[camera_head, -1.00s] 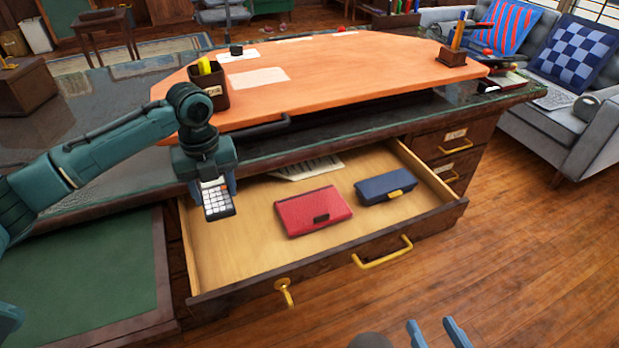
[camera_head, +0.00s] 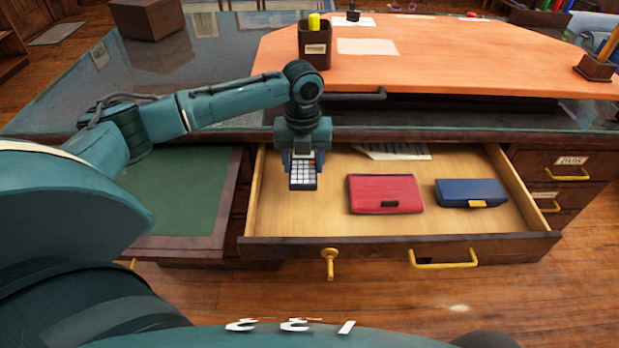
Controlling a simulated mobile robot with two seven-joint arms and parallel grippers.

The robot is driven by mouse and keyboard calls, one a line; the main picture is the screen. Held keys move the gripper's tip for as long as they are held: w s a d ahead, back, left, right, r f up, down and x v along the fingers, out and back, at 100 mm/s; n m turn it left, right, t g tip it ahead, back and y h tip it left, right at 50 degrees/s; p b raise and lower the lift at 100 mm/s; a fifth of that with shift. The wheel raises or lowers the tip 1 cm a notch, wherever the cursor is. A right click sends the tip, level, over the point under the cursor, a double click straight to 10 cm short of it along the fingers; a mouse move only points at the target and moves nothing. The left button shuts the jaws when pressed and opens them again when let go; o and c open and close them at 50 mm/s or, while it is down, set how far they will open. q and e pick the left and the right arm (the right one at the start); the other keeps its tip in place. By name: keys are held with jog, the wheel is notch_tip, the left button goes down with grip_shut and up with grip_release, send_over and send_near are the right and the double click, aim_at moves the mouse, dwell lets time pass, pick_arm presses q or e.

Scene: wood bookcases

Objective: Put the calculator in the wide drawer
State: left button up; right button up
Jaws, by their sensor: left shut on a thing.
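The wide drawer (camera_head: 275,215) is pulled out of the desk, with a pale wood floor and a dark front. The calculator (camera_head: 303,175), small with a dark body and light keys, hangs from my left gripper (camera_head: 303,158). My left gripper is shut on its upper end and points down over the left part of the drawer. Whether the calculator touches the drawer floor, I cannot tell. A red case (camera_head: 385,192) and a blue case (camera_head: 470,192) lie in the middle and right of the drawer. My right gripper is out of view.
A printed paper (camera_head: 395,151) lies at the drawer's back. A green pull-out board (camera_head: 180,195) is left of the drawer. The orange desktop (camera_head: 440,60) overhangs behind, with a pen cup (camera_head: 314,48). The drawer's front left floor is bare.

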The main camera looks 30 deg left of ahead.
aim_at(304, 177)
pick_arm(q)
jog(key=shift+f, duration=0.5)
notch_tip(304, 177, down, 4)
jog(key=shift+r+b, duration=0.1)
jog(key=shift+b, duration=0.4)
jog(key=shift+f, duration=0.3)
jog(key=shift+f, duration=0.1)
jog(key=o, duration=1)
